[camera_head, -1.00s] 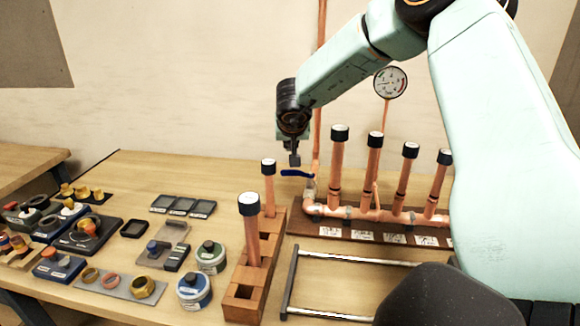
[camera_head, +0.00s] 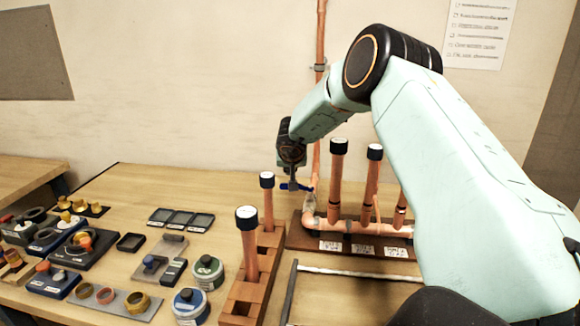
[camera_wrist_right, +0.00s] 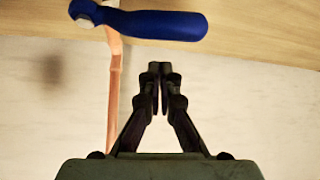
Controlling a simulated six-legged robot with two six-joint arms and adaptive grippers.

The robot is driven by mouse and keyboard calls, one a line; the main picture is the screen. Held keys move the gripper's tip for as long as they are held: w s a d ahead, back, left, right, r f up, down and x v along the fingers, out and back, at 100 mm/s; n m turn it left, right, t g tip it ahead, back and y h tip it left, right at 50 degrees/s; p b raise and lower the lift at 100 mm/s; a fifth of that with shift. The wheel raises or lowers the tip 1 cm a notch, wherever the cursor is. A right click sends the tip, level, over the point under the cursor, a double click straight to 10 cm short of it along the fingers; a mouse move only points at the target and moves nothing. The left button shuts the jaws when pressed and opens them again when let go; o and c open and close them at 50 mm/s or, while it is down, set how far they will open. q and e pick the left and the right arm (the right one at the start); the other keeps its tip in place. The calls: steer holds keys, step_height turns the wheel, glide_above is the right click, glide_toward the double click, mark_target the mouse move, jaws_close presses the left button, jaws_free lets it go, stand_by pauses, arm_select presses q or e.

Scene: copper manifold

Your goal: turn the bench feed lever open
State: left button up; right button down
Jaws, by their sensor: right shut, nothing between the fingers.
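The blue feed lever (camera_head: 296,186) sits on the valve at the left end of the copper manifold (camera_head: 345,226), beside the vertical copper feed pipe (camera_head: 318,125). In the right wrist view the lever (camera_wrist_right: 160,25) lies crosswise near the top, its free end toward the right. My right gripper (camera_head: 292,184) is at the lever in the head view, partly overlapping it. In the right wrist view the gripper (camera_wrist_right: 160,72) has its fingertips together and empty, with a visible gap between them and the lever. My left gripper is not in view.
A wooden rack (camera_head: 255,277) with two capped copper pipes stands left of the manifold. Trays, tins and fittings cover the left of the bench. A metal-railed frame (camera_head: 355,272) lies in front of the manifold. My right arm hides the manifold's right part.

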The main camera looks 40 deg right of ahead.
steer(key=s+a+b, duration=0.2)
steer(key=shift+s+a+f, duration=0.25)
steer(key=shift+s+f, duration=0.15)
steer(key=shift+r, duration=0.1)
steer(key=shift+a, duration=0.1)
